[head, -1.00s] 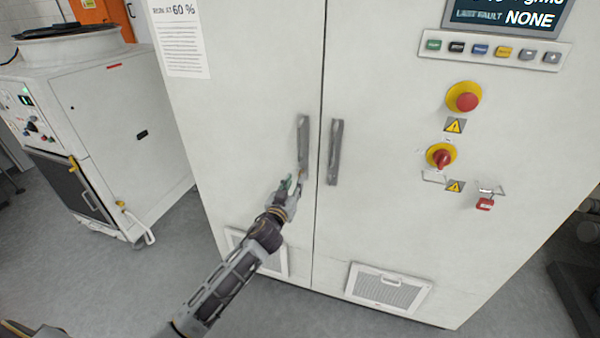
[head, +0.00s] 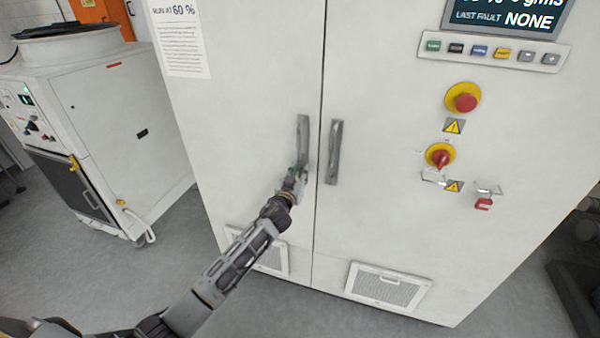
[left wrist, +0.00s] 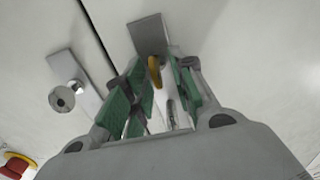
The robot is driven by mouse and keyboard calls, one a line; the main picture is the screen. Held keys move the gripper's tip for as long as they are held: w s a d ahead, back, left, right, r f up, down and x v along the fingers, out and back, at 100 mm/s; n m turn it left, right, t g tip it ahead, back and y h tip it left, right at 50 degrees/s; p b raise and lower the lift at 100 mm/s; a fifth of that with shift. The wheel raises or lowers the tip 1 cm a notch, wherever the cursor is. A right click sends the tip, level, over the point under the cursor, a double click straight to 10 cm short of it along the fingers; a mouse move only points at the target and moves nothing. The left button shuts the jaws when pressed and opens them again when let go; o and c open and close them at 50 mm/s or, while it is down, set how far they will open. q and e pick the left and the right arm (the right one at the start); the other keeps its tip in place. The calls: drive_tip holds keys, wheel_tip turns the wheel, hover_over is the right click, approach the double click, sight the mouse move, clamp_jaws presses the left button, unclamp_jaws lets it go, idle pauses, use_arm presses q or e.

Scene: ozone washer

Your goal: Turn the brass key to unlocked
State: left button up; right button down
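The brass key (left wrist: 155,72) shows as a small yellow-brass piece in the left wrist view, at the lower end of a grey door handle (left wrist: 148,35). My left gripper (left wrist: 159,82), with green pads, has one finger on each side of the key, and some gap shows between them. In the head view my left gripper (head: 298,172) is at the lower end of the left door handle (head: 303,138), and it hides the key there. Whether the pads touch the key, and which way the key is turned, I cannot tell. My right gripper is not in view.
A second handle (head: 334,150) stands close to the right; the left wrist view shows a round lock (left wrist: 62,98) on it. The white cabinet carries a red button (head: 466,102), a red rotary switch (head: 440,158) and a red padlock (head: 484,203). A white machine (head: 110,130) stands left.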

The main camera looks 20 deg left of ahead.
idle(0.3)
use_arm(q)
clamp_jaws()
drive_tip(key=shift+d+m, duration=0.1)
drive_tip(key=shift+m, duration=0.3)
drive_tip(key=shift+d+m, duration=0.15)
drive_tip(key=shift+m, duration=1.45)
drive_tip(key=m, duration=0.9)
drive_tip(key=f+m, duration=0.1)
drive_tip(key=m, duration=0.4)
drive_tip(key=shift+d+f, duration=0.1)
drive_tip(key=shift+d, duration=0.3)
